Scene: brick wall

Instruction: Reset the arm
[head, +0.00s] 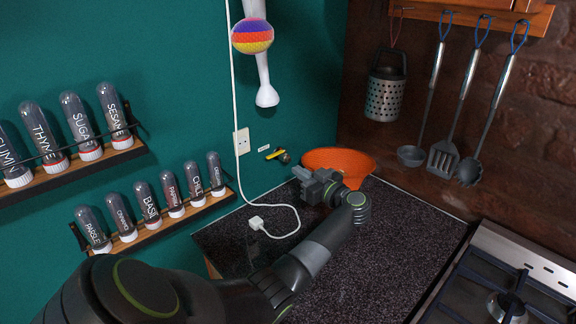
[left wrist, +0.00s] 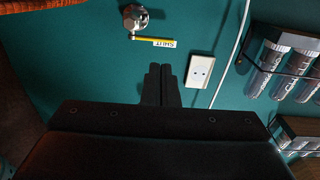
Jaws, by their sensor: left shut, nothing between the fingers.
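My left arm reaches across the dark speckled counter in the head view. My left gripper (head: 302,174) is at the back of the counter, near the teal wall and just left of the orange bowl (head: 340,160). In the left wrist view its two dark fingers (left wrist: 160,85) are together, with nothing between them. They point toward the wall, below a valve with a yellow handle (left wrist: 146,37) and left of a white socket (left wrist: 201,71). The arm hides part of the bowl. My right gripper is not in view.
A white cable with a plug (head: 256,223) lies on the counter (head: 385,245). Spice racks (head: 165,222) hang on the wall at left. A gas hob (head: 505,285) is at lower right. Utensils (head: 443,155) and a grater (head: 385,95) hang at the back right. The counter's middle is clear.

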